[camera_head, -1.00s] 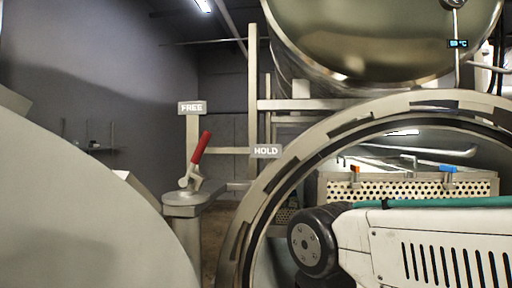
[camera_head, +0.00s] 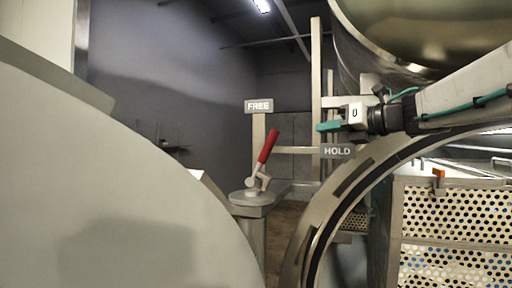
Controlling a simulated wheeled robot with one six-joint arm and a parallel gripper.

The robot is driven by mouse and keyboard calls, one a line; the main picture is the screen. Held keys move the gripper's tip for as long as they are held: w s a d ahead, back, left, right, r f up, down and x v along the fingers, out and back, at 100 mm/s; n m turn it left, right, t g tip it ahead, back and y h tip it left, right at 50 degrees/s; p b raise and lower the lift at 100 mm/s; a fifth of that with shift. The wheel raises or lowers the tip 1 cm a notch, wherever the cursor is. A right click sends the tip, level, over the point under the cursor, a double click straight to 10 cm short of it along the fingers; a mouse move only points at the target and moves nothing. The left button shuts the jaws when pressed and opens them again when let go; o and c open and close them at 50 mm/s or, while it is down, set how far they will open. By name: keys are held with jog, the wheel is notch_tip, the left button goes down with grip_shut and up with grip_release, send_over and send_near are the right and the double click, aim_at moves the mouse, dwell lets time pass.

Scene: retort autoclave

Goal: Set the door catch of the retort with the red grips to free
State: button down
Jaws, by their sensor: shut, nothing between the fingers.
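The door catch is a lever with a red grip (camera_head: 268,146) on a pale pivot (camera_head: 258,182), mounted on a grey post (camera_head: 252,198). The lever tilts up and slightly right, standing between the FREE sign (camera_head: 258,106) at upper left and the HOLD sign (camera_head: 338,151) at right. My gripper (camera_head: 322,127) has teal fingers and points left, just above the HOLD sign in the picture. It is shut and empty, to the right of the red grip and apart from it. My arm comes in from the upper right.
The open retort's door ring (camera_head: 318,215) curves at centre right, with a perforated basket (camera_head: 455,212) inside. A large pale rounded door (camera_head: 110,190) fills the left. Another shiny vessel (camera_head: 430,35) hangs at upper right. Open room shows around the lever.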

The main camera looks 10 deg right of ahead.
aim_at(275, 131)
jog(key=w+a+f+n+g+y, duration=0.1)
jog(key=w+a+f+n+g, duration=0.3)
jog(key=a, duration=0.4)
jog(key=shift+w+a+f+n+g+y, duration=0.35)
jog(key=shift+w+n, duration=0.35)
jog(key=shift+w, duration=0.55)
jog(key=shift+a+r, duration=0.1)
jog(key=w+a+r, duration=0.2)
jog(key=a+r, duration=0.1)
jog(key=a, duration=0.1)
jog(key=shift+w, duration=0.4)
jog(key=shift+w+a+r, duration=0.15)
jog(key=shift+r, duration=0.15)
